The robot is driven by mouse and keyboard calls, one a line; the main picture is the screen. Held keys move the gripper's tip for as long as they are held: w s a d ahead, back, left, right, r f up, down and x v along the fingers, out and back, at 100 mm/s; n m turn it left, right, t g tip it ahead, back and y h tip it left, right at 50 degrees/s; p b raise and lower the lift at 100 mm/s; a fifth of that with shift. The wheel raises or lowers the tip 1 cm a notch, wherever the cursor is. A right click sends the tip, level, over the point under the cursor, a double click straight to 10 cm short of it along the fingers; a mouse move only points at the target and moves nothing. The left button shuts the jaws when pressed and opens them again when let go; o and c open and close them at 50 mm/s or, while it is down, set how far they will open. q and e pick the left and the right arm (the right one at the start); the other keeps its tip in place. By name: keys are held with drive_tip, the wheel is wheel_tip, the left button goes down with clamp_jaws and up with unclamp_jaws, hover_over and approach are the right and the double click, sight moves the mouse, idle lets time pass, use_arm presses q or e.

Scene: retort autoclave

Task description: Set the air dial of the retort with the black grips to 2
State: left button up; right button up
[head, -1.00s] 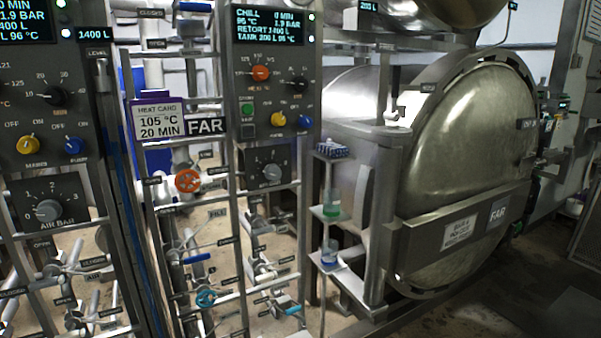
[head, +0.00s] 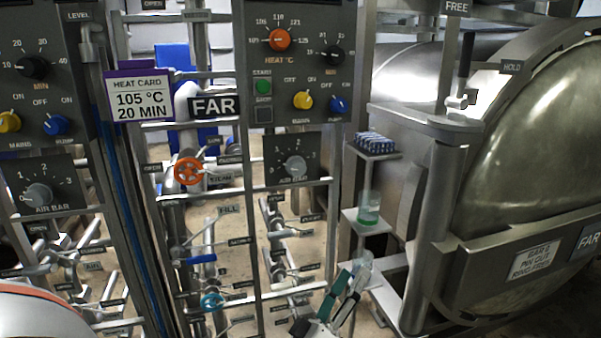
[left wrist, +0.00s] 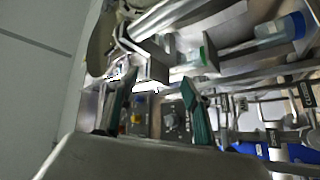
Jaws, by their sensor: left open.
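The FAR control panel carries a grey air dial (head: 294,166) marked 0 to 3; I cannot clearly tell where its pointer stands. A second air dial (head: 38,194) is on the left panel. The FAR retort (head: 540,130) is at the right, with a black-gripped lever (head: 466,55) on its frame. My left gripper (head: 345,290) is open and empty, low in front of the shelf stand, below and right of the FAR air dial and apart from it. In the left wrist view its green fingers (left wrist: 160,110) are spread, with a dial (left wrist: 172,122) behind the gap. My right gripper is not in view.
Above the dial are a yellow knob (head: 303,100), a blue knob (head: 338,104) and a green start button (head: 263,86). An orange valve wheel (head: 188,171) and pipes lie to the left. A small shelf stand (head: 377,150) holds a blue rack and bottles right of the panel.

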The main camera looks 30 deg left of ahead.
use_arm(q)
drive_tip(key=w+a+r+n+t+y+b, duration=0.1)
drive_tip(key=a+r+n+y, duration=0.7)
drive_tip(key=r+n+y, duration=0.55)
drive_tip(key=n+g+y+b, duration=0.3)
drive_tip(key=n+g, duration=1)
drive_tip(key=n, duration=1.4)
approach(298, 168)
drive_tip(key=x, duration=0.4)
drive_tip(key=shift+a+r+t+h, duration=0.1)
drive_tip(key=shift+t+h, duration=0.2)
drive_tip(key=shift+h, duration=0.15)
drive_tip(key=x, duration=0.7)
drive_tip(key=shift+a+b, duration=0.15)
drive_tip(key=shift+b, duration=0.15)
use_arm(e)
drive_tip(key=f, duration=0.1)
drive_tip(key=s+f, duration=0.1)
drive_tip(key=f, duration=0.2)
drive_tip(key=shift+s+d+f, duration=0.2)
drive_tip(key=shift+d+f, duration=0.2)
use_arm(q)
drive_tip(key=c, duration=1.1)
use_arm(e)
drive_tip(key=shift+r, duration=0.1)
